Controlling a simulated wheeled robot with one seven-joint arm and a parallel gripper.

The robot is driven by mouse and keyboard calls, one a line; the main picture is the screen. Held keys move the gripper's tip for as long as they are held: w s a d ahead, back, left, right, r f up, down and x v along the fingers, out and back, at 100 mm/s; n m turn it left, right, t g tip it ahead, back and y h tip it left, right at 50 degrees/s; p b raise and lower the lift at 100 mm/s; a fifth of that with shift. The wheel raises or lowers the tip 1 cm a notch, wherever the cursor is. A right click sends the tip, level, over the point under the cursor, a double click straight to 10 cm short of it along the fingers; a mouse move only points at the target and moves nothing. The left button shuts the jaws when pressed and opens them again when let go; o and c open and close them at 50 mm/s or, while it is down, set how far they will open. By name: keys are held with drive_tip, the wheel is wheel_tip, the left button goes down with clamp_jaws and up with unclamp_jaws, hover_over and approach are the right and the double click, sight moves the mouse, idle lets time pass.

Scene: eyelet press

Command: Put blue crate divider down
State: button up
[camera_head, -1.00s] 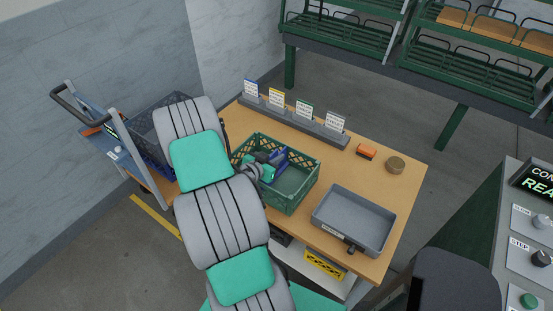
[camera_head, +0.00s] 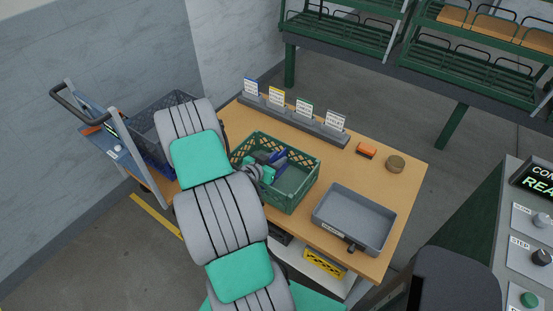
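The blue crate divider (camera_head: 283,158) shows inside the green crate (camera_head: 297,201) on the wooden table, in its left half. Only its upper blue part is visible; the rest is hidden by my gripper and the crate's wall. My gripper (camera_head: 271,167) reaches into the crate from the left, right at the divider. Its fingers are too small and too covered to show whether they grip the divider or only touch it. I cannot tell whether the divider rests on the crate floor. The right half of the crate is empty.
A grey tray (camera_head: 355,219) stands to the right of the crate. Sign cards on a grey rail (camera_head: 297,122) line the back edge. An orange block (camera_head: 366,151) and a round tin (camera_head: 396,164) lie at back right. A dark crate (camera_head: 150,130) and trolley (camera_head: 122,148) stand left.

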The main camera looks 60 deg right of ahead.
drive_tip(key=shift+a+r, duration=0.1)
drive_tip(key=shift+r, duration=0.15)
drive_tip(key=b+v, duration=0.1)
drive_tip(key=v, duration=1)
drive_tip(key=shift+a+b, duration=0.4)
drive_tip(key=shift+w+r, duration=0.1)
drive_tip(key=shift+w, duration=0.05)
drive_tip(key=w+a+r+n+t+y, duration=0.2)
drive_tip(key=w+a+n+y, duration=0.1)
drive_tip(key=w+a, duration=0.3)
drive_tip(key=w+a+r+n+t+y, duration=0.1)
drive_tip(key=w+a+r+n+y, duration=0.2)
drive_tip(key=a, duration=0.5)
drive_tip(key=a+r+n+t+y, duration=0.1)
drive_tip(key=a+r+n+y, duration=0.2)
drive_tip(key=a+n, duration=0.3)
drive_tip(key=a+r+n+t+y, duration=0.2)
drive_tip(key=a+r+n, duration=0.4)
drive_tip(key=a, duration=1)
drive_tip(key=shift+a+r+n+y, duration=0.3)
drive_tip(key=shift+a+n+y, duration=0.1)
drive_tip(key=shift+y, duration=0.5)
